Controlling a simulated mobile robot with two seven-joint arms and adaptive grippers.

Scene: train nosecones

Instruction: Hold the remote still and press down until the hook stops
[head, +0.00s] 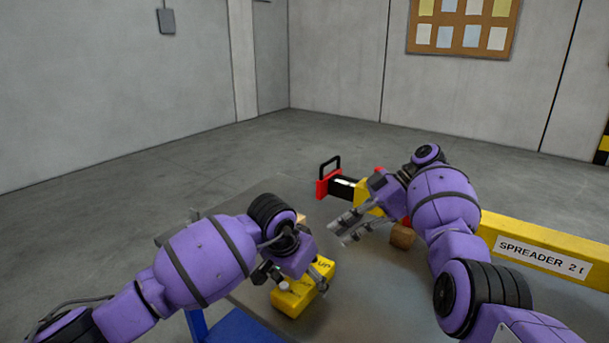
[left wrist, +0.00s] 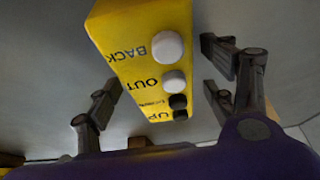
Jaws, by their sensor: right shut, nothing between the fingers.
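The yellow remote (head: 292,298) lies low in the middle of the head view. In the left wrist view the remote (left wrist: 125,40) shows white buttons marked BACK and OUT and small dark buttons, one marked UP. My left gripper (head: 292,281) is at the remote, with its fingers on either side. In the left wrist view the right-hand fingers stand a little apart from it, so the left gripper (left wrist: 160,92) looks open around it. My right gripper (head: 343,233) is shut and empty, up and right of the remote. I cannot make out a hook for certain.
A red end piece (head: 322,188) with a black loop stands at the back. A brown block (head: 402,236) sits near my right gripper. The grey tabletop (head: 365,290) is bare right of the remote.

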